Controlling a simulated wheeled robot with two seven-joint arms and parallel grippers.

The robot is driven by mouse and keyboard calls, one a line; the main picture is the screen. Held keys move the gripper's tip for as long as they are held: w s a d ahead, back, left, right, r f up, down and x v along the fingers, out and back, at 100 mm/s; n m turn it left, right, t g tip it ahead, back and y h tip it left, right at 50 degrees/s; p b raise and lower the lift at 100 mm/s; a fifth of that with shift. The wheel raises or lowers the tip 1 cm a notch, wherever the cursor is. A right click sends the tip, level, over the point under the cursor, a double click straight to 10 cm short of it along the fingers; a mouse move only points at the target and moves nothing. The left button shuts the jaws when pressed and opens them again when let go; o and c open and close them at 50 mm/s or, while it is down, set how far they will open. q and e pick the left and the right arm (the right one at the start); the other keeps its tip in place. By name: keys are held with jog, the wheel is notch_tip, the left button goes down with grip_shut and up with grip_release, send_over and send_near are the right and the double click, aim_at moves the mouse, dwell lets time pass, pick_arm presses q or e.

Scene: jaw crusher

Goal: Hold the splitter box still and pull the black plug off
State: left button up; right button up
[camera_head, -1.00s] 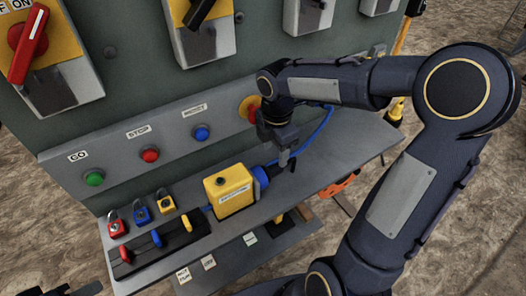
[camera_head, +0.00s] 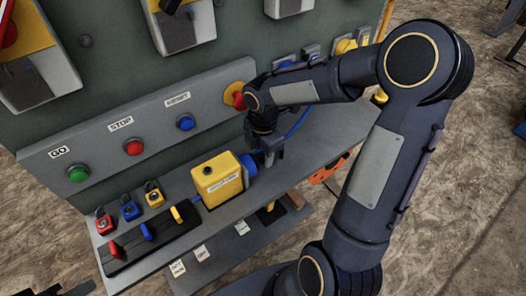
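The yellow splitter box (camera_head: 216,182) stands on the grey shelf, with a white label on its front. A blue round connector (camera_head: 250,166) sticks out of its right side. My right gripper (camera_head: 271,157) points down just right of the blue connector. The black plug cannot be made out clearly there; the fingers seem to cover it. Whether the fingers are closed on it cannot be told. Dark parts at the lower left edge may be my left gripper (camera_head: 72,289), cut off by the frame and away from the box.
A rack with red, blue and yellow handles (camera_head: 148,236) lies left of the box, with small padlocks (camera_head: 130,208) behind. The panel (camera_head: 130,140) carries green, red and blue buttons and a red stop knob. A blue cable (camera_head: 300,122) runs behind my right gripper.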

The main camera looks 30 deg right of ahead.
pick_arm(q)
jog(key=shift+o, duration=0.2)
pick_arm(e)
jog(key=c, duration=0.7)
pick_arm(q)
jog(key=o, duration=0.5)
jog(key=shift+w+r, duration=0.25)
jog(key=shift+c, duration=0.2)
jog(key=o, duration=0.5)
jog(key=w+d+r+m+g, duration=0.2)
jog(key=w+d+r+m, duration=0.1)
jog(key=w, duration=0.4)
jog(key=shift+d+r+m, duration=0.25)
jog(key=shift+r+m, duration=0.4)
jog(key=shift+m, duration=0.55)
jog(key=m+g+y, duration=0.4)
jog(key=m, duration=0.9)
send_near(224, 173)
jog(key=w+f, duration=0.2)
jog(key=shift+w+a, duration=0.1)
jog(key=shift+w, duration=0.25)
jog(key=shift+s+d+f, duration=0.1)
jog(key=shift+d+f, duration=0.15)
jog(key=shift+d, duration=0.1)
jog(key=shift+f, duration=0.25)
notch_tip(224, 173, down, 11)
jog(key=shift+f, duration=0.2)
jog(key=c, duration=1.5)
